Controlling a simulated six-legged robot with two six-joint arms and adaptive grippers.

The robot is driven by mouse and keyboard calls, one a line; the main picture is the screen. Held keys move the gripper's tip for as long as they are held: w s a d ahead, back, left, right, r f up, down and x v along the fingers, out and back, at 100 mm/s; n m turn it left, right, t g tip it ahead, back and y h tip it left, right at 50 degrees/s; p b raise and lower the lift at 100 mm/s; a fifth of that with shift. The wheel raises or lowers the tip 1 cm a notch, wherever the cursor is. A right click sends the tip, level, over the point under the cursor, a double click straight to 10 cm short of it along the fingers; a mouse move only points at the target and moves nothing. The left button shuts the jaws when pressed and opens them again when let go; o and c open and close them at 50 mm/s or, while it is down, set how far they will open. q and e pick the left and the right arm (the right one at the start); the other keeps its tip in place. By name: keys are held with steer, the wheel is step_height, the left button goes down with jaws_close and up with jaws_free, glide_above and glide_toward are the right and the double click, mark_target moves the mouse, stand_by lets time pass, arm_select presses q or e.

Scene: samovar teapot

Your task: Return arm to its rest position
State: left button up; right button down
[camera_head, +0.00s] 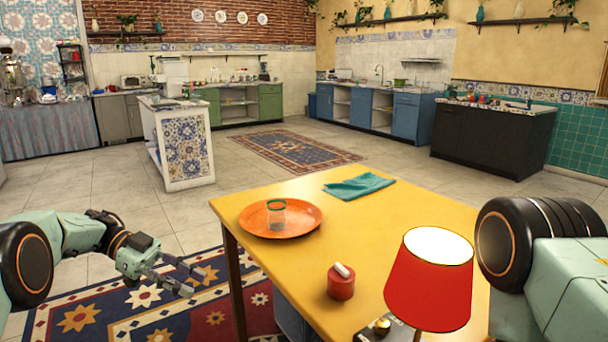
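My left gripper (188,279) is at the lower left, out over the patterned rug and to the left of the yellow table (367,230). Its fingers are spread apart with nothing between them, and it touches nothing. My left arm comes in from the left edge, bent, with its dark round joint near the frame edge. My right arm shows only as a dark round joint and a pale green link at the right edge. The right gripper is out of the frame.
On the table are an orange plate (252,222) with a glass (276,215), a teal cloth (359,186), a small red pot (341,287) and a red lamp (430,285). A tiled island (186,148) stands farther back. Floor between is open.

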arm_select(q)
steer(key=w+d+f+n+t, duration=0.4)
steer(key=w+f+n+t, duration=0.3)
steer(key=t, duration=0.5)
steer(key=s+a+f+n+y, duration=0.1)
steer(key=s+f+n+y, duration=0.85)
steer(key=f, duration=0.65)
steer(key=s+a+f+n+g+y, duration=0.1)
steer(key=s+f+n+g, duration=0.15)
steer(key=s, duration=0.95)
steer(key=s+a+f+n+g+y, duration=0.1)
steer(key=s+f+g+y, duration=0.15)
steer(key=s, duration=0.85)
steer(key=s+r+g, duration=0.1)
steer(key=s+g, duration=0.1)
steer(key=s, duration=0.5)
steer(key=s+r+g, duration=0.2)
steer(key=s, duration=0.5)
steer(key=shift+s+a+r+n, duration=0.25)
steer(key=shift+s+n, duration=0.05)
steer(key=shift+s, duration=0.05)
